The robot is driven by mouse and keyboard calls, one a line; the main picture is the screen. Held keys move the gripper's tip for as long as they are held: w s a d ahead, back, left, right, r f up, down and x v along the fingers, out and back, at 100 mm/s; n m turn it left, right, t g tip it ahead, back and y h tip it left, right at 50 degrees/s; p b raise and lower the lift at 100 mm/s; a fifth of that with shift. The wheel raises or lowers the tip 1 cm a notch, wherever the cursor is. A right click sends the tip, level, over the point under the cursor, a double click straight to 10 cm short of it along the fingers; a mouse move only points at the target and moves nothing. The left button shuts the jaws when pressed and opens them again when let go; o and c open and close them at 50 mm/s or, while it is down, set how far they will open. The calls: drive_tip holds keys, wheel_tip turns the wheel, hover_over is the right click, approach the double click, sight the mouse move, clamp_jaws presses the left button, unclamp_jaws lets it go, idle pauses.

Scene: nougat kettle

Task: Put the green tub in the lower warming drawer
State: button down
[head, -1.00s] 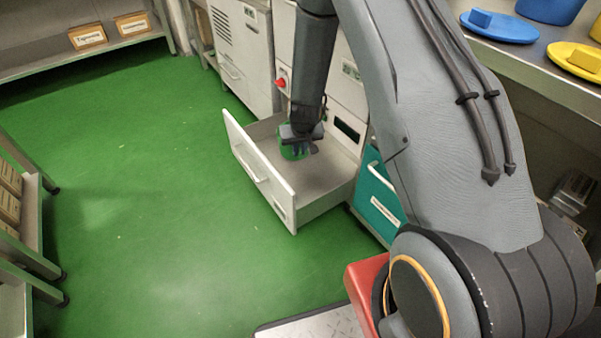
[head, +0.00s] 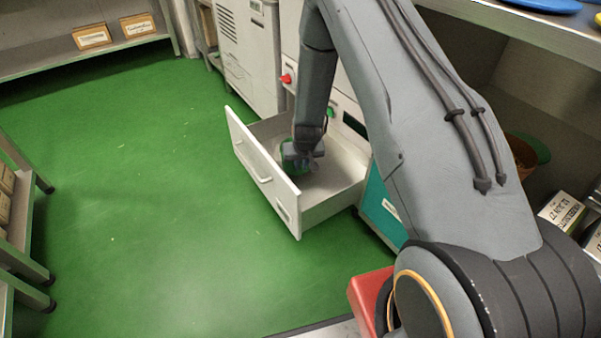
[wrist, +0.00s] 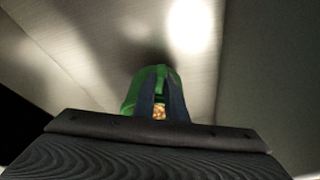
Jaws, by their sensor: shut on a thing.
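The green tub (wrist: 130,101) is between my gripper's two dark fingers (wrist: 160,98), and light brown contents show between them in the wrist view. In the head view my gripper (head: 301,158) is down inside the open pale drawer (head: 325,192), and little of the green tub (head: 289,169) shows past it. The gripper is shut on the tub. The tub is over or on the drawer's grey floor, within its walls. I cannot tell if its base touches the floor.
The drawer is pulled out from a pale cabinet with a red knob (head: 286,78). A teal unit (head: 383,205) stands right beside it. A counter (head: 530,22) is at the upper right. Shelving (head: 22,225) is at the left, and the green floor (head: 150,200) between is clear.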

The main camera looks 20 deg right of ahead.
sight(301, 171)
drive_tip(key=shift+f+b, duration=0.45)
drive_tip(key=shift+f, duration=1.15)
drive_tip(key=c, duration=1.8)
unclamp_jaws()
drive_tip(key=shift+r, duration=0.1)
drive_tip(key=p+v, duration=0.4)
drive_tip(key=v, duration=0.8)
drive_tip(key=shift+r, duration=0.1)
